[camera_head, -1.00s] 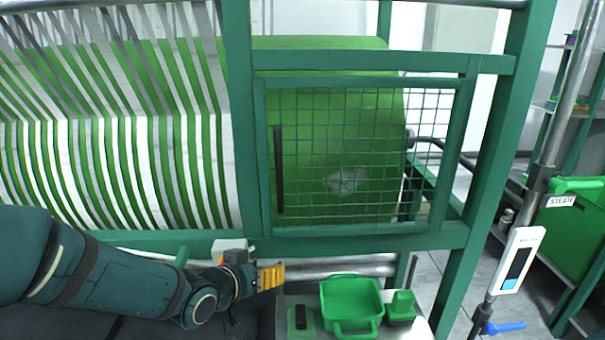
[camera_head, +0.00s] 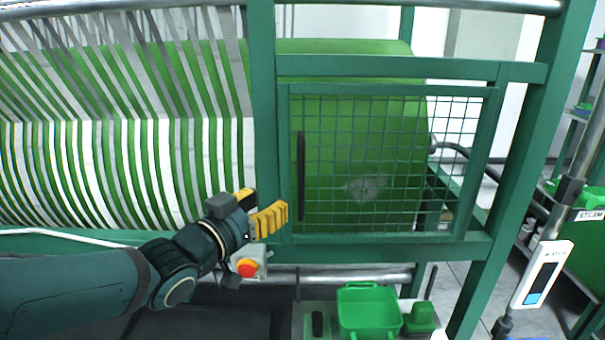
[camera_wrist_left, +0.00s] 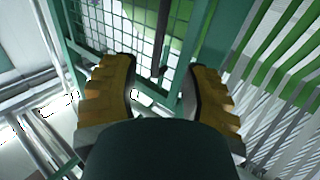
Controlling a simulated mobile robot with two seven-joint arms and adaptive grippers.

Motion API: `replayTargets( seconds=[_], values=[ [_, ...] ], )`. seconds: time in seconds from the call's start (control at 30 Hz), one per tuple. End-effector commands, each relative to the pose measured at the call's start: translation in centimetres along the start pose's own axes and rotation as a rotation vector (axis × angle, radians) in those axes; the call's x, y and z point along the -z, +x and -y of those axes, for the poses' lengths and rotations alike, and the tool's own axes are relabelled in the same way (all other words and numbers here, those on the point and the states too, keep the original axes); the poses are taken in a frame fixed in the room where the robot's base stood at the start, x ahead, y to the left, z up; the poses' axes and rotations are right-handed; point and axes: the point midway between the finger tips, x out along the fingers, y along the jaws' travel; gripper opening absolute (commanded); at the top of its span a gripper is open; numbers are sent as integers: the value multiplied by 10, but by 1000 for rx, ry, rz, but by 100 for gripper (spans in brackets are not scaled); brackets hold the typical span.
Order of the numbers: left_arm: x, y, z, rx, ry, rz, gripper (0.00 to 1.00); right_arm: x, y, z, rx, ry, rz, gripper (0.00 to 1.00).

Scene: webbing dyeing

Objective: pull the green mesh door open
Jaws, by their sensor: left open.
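The green mesh door (camera_head: 385,234) is closed in its green frame, in front of a large green roller. Its dark vertical handle (camera_head: 301,176) is on the door's left side. My left gripper (camera_head: 262,207) is open and empty, just left of the handle's lower end and apart from it. In the left wrist view, the handle (camera_wrist_left: 161,38) shows ahead, between the directions of the two yellow fingers, with the mesh door (camera_wrist_left: 95,25) behind it to the left. My right gripper is not in view.
White and green webbing strips (camera_head: 110,170) hang at the left. A red button box (camera_head: 247,266) sits below my left gripper. A green basin (camera_head: 367,311) stands below the door. A white meter panel (camera_head: 541,275) is at the right.

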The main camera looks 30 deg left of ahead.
Motion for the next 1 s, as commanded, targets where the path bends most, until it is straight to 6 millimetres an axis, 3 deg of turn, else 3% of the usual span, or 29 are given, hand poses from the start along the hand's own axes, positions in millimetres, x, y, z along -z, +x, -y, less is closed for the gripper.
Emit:
replayTargets(
  seconds=[0.23,0.6,0.8,1.0],
  values=[
    [0,32,0,1,-2,4,46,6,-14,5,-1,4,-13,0],
    [-1,93,0,1,-1,1,46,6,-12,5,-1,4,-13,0],
    [0,111,0,1,-1,1,46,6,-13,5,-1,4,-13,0],
    [0,116,1,3,0,-1,46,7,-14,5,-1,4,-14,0]
  ],
)
